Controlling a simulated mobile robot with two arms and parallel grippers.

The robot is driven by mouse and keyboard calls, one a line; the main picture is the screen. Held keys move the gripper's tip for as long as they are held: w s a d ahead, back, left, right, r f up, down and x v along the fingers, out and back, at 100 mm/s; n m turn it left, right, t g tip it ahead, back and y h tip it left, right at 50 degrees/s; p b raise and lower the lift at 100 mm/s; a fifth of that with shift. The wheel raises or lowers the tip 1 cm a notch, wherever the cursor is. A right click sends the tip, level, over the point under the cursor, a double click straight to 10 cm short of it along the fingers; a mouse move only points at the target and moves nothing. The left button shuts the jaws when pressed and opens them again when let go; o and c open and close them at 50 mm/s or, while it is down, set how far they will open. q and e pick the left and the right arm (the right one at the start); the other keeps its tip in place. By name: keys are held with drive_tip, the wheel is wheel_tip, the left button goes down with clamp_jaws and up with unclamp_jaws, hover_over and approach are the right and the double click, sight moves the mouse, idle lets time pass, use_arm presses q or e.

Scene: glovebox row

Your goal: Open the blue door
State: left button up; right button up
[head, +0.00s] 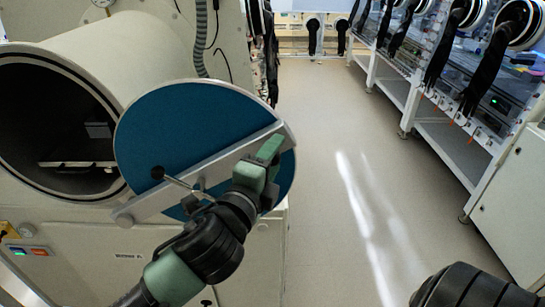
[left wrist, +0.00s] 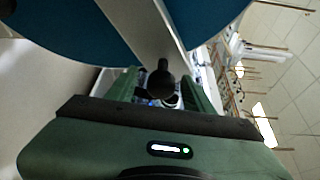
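The blue door (head: 175,130) is a round blue disc with a pale rim and a pale bar (head: 150,205) across it. It stands swung away from the round chamber opening (head: 50,130), whose dark inside shows. A thin rod with a black knob (head: 157,172) sticks out from the bar. My left gripper (head: 268,158) is at the right part of the door, in front of the bar's right end. In the left wrist view, the green fingers stand apart, with a black knob (left wrist: 160,80) showing between them; contact cannot be told. My right gripper is out of view.
The floor aisle (head: 330,170) right of the door is clear. A row of gloveboxes with black gloves (head: 485,70) lines the right side, with a pale cabinet (head: 512,205) nearer. Illuminated buttons (head: 28,251) are below the chamber at left.

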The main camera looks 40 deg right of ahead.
use_arm(q)
drive_tip(key=shift+a, duration=0.1)
drive_tip(key=b+v, duration=0.1)
drive_tip(key=v, duration=0.6)
drive_tip(key=shift+s+a+b, duration=0.2)
drive_tip(key=shift+a+b, duration=0.1)
drive_tip(key=shift+b, duration=0.05)
drive_tip(key=shift+r, duration=0.1)
